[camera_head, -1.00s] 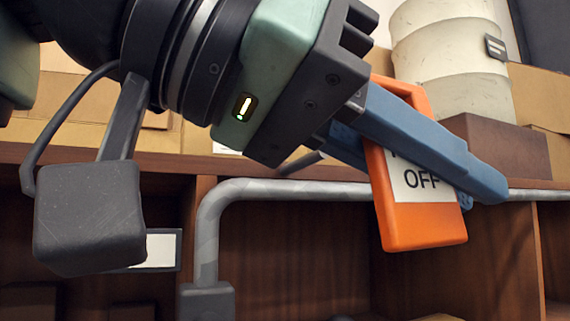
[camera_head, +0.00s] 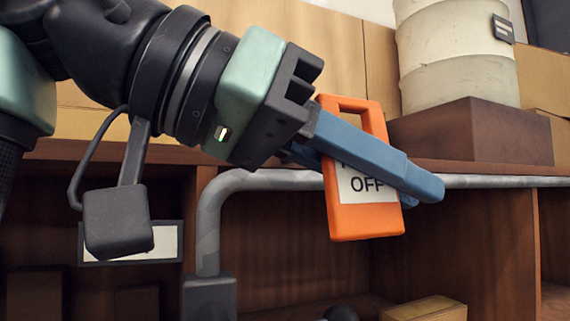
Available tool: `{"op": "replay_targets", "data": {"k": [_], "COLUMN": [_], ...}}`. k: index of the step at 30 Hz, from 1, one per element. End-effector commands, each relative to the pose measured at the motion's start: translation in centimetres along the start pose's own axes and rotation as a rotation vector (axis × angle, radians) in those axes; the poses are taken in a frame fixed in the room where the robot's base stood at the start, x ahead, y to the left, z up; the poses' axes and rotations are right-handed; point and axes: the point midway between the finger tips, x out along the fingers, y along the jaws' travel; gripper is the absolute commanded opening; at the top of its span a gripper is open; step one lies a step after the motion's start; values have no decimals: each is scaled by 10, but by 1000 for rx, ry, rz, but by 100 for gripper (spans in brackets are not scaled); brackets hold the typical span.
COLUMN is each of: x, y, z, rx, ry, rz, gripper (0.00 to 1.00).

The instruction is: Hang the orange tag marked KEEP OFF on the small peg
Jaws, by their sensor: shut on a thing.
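The orange tag (camera_head: 365,222) hangs in my gripper (camera_head: 425,190), in the middle of the head view. It has a rectangular opening at its top and a white label reading "OFF"; the word above is covered by a finger. My gripper's blue fingers are shut on the tag, one in front and the other mostly hidden behind. The tag is nearly upright with a slight tilt. It is in front of the grey pipe as seen here; I cannot tell the gap. I cannot make out the small peg in this view.
The grey pipe (camera_head: 262,180) runs along the wooden shelf edge and bends down to a dark grey block (camera_head: 209,298) at left. A brown box (camera_head: 470,133) bears a pale ribbed drum (camera_head: 455,60). A cardboard box (camera_head: 425,308) lies in the lower compartment. A dark-framed label (camera_head: 165,243) is at left.

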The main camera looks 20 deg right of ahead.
Motion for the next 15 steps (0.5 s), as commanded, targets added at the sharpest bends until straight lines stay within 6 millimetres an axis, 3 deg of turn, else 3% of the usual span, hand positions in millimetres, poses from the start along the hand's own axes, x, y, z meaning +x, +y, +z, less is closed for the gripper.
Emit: {"op": "replay_targets", "data": {"k": [15], "x": [-2], "y": [-32], "z": [-5], "rx": [-3], "ry": [1], "rz": [0], "gripper": [0]}}
